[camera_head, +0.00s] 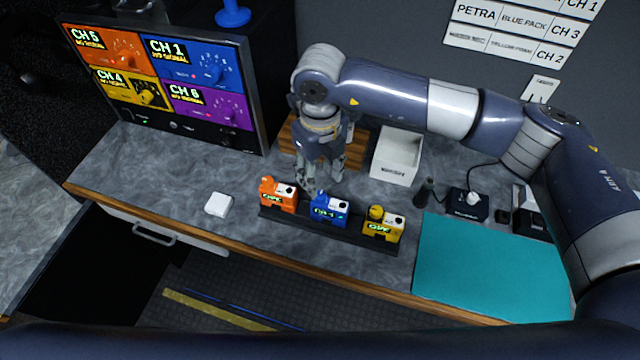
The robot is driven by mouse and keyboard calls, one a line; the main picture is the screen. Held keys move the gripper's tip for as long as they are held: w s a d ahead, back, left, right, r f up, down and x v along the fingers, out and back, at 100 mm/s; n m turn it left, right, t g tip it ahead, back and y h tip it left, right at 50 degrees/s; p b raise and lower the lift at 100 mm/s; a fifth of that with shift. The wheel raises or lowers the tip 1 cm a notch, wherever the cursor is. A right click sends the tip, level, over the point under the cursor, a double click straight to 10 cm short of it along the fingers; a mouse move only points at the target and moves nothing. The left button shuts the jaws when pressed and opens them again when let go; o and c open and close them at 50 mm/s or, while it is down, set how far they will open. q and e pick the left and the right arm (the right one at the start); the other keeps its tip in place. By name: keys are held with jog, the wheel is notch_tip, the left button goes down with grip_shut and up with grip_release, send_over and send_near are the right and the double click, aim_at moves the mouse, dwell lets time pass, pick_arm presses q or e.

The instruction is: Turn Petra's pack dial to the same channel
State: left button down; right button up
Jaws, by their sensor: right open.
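Petra's pack, going by the wall label, is the blue pack (328,211), in the middle of a dark rack (287,217) on the counter. Its small display is too small to read surely, and its dial is partly hidden by my gripper. My right gripper (323,183) points down just above and behind the blue pack, with its fingers apart and empty. I cannot tell whether a finger touches the dial. The wall labels (512,24) read Petra, blue pack, CH 3. The monitor (160,85) shows CH 1 in its blue quarter. My left gripper is not in view.
An orange pack (278,196) and a yellow pack (383,224) flank the blue one closely. A white box (397,156) and wooden block (355,145) stand behind.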

aim_at(320, 194)
notch_tip(320, 194, down, 5)
jog(key=shift+f+p, duration=0.2)
jog(key=shift+p, duration=0.7)
jog(key=shift+f, duration=0.55)
jog(key=shift+c, duration=0.2)
grip_shut()
